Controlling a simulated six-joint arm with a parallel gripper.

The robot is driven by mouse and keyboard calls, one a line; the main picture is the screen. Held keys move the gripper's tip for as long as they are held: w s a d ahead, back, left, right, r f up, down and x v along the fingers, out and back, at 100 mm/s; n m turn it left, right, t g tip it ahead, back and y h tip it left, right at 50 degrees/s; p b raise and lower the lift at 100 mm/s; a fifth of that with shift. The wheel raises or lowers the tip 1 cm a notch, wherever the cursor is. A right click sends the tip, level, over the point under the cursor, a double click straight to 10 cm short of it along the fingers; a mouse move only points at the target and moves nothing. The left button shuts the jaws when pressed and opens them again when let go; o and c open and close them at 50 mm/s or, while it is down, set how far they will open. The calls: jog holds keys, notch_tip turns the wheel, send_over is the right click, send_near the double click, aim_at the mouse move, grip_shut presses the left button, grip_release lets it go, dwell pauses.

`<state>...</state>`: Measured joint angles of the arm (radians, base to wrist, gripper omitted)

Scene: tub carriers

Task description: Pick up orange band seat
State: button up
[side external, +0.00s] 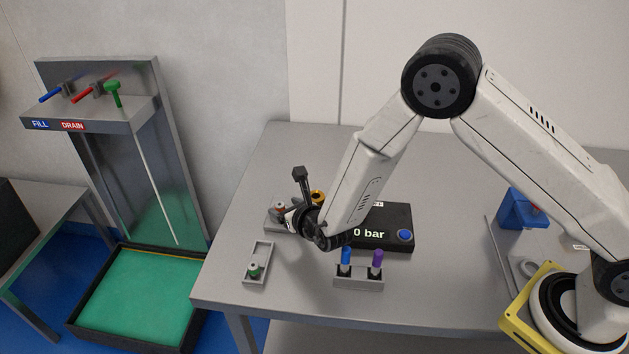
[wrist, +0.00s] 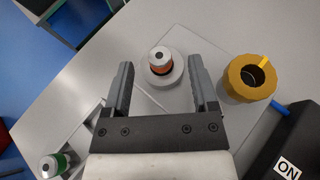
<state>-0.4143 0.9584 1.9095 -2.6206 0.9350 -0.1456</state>
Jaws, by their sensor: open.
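The orange band seat (wrist: 159,66) is a small silver-topped cylinder with an orange band. It stands upright on a round grey base in the wrist view. In the side external view it (side external: 279,207) shows small, just left of my gripper. My gripper (wrist: 161,82) is open and empty, with one finger on each side of the seat in the wrist picture. The seat appears ahead, near the fingertips; whether it is between them in depth I cannot tell. In the side external view, my gripper (side external: 298,217) is low over the grey plate and partly hidden by my wrist.
A yellow ring (wrist: 240,88) stands right of the seat. A green-banded seat (side external: 254,269) sits in a grey tray. A black "0 bar" box (side external: 398,216) and a rack (side external: 358,284) with blue and purple pieces stand nearby. A blue holder (side external: 517,210) is farther right.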

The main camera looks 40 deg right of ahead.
aim_at(280, 205)
jog(key=shift+x, duration=1.7)
grip_shut()
